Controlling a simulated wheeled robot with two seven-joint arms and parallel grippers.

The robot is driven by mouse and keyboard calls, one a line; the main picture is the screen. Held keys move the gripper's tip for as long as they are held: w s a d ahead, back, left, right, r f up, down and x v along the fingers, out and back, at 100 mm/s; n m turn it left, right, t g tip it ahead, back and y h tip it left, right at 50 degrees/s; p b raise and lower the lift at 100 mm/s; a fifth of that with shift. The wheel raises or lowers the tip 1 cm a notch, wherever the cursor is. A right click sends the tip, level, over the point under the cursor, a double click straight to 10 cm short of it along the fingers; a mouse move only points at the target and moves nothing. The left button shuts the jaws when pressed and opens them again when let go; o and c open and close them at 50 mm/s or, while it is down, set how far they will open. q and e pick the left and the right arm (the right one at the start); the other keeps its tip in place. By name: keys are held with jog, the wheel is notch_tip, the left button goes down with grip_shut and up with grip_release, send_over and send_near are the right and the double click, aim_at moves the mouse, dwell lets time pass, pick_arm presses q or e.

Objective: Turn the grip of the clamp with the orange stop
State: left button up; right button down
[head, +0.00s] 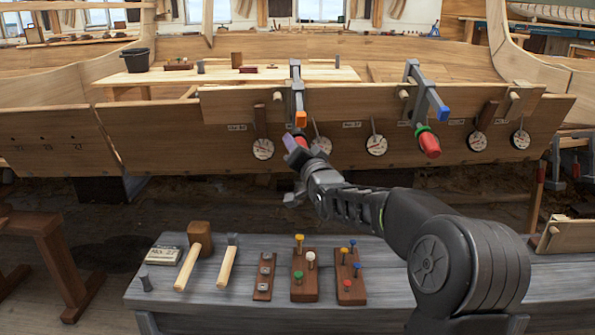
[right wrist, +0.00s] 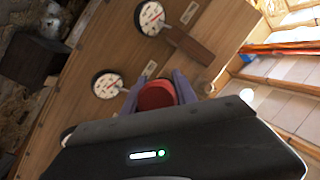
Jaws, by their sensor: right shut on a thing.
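The clamp with the orange stop (head: 300,118) hangs over the top edge of the hull plank, left of the middle in the head view. Its red grip (head: 301,140) sits just below the stop, partly covered by my right gripper (head: 296,143). In the right wrist view the red grip (right wrist: 156,96) lies between the two purple fingers of my right gripper (right wrist: 157,90), which is shut on it. The lower part of the grip is hidden behind the gripper body. My left gripper is not in view.
A second clamp with a blue stop (head: 443,113) and a red grip (head: 429,145) hangs to the right. Several white dials, one of them here (head: 376,145), line the plank (head: 190,135). A grey bench (head: 210,295) below holds mallets and peg blocks.

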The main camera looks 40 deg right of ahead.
jog(key=shift+a+f+m+y+b, duration=0.1)
jog(key=shift+f+m+y+b, duration=0.2)
jog(key=shift+f+b, duration=0.25)
jog(key=shift+r+t+b, duration=0.15)
jog(key=shift+t+b, duration=0.15)
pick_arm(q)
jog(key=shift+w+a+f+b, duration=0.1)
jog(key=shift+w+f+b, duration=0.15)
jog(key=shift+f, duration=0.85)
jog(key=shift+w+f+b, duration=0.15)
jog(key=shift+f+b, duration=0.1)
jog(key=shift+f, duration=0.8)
pick_arm(e)
jog(key=shift+a+r+m+t+y, duration=0.1)
jog(key=shift+r+m+t+y, duration=0.15)
jog(key=shift+m, duration=0.35)
jog(key=shift+a+r+m+t+y, duration=0.1)
jog(key=shift+m+t+y, duration=0.15)
jog(key=shift+m, duration=0.35)
jog(key=c, duration=1)
grip_release()
jog(key=shift+r, duration=0.1)
jog(key=shift+o, duration=0.2)
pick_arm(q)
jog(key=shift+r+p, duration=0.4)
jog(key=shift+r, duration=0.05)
pick_arm(e)
jog(key=v, duration=0.7)
jog(key=shift+s, duration=0.35)
